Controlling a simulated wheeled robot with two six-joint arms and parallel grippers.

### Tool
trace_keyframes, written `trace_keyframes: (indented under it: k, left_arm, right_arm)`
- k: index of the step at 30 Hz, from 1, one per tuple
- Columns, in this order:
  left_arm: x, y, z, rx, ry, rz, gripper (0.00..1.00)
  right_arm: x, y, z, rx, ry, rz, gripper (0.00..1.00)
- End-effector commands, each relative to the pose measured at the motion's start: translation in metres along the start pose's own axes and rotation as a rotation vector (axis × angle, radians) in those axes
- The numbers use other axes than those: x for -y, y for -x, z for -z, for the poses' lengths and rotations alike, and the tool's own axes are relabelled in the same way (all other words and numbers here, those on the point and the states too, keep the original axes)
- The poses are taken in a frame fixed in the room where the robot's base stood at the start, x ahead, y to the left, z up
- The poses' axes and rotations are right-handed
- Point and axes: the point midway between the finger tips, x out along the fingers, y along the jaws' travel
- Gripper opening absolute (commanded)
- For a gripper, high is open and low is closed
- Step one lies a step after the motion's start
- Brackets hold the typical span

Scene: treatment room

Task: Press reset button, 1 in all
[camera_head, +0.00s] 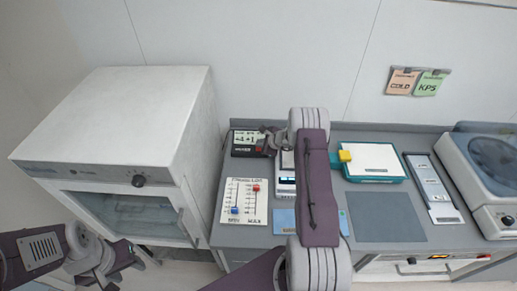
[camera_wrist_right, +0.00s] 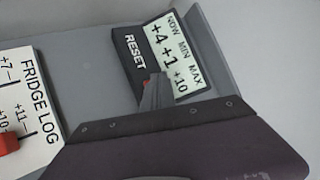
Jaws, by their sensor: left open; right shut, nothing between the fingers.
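The thermometer box (camera_head: 244,138), dark with a pale display, stands at the back left of the counter. It also shows in the right wrist view (camera_wrist_right: 130,45), with RESET lettering and the readings +4, +1 and +10. A small part of the red reset button (camera_wrist_right: 147,82) shows beside my fingertip. My right gripper (camera_head: 268,140) is shut and empty, its tip at the box's right side. In the wrist view the tip (camera_wrist_right: 155,92) overlaps the button; I cannot tell whether it touches. My left gripper (camera_head: 143,256) is open and empty, low in front of the fridge.
A white fridge (camera_head: 125,120) stands left of the counter. The fridge log board (camera_head: 243,188), with a blue and a red slider, lies in front of the box. A teal-and-white case (camera_head: 375,158), a grey mat (camera_head: 385,218) and a centrifuge (camera_head: 485,160) are to the right.

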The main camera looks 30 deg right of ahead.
Motion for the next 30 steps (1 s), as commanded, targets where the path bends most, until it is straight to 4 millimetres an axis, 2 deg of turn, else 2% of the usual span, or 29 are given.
trace_keyframes:
  k: [30]
  left_arm:
    - [0.000, -0.013, -0.001, 0.000, 0.000, 0.000, 0.45]
  right_arm:
    - [-0.005, -0.006, 0.005, 0.000, 0.001, 0.000, 0.00]
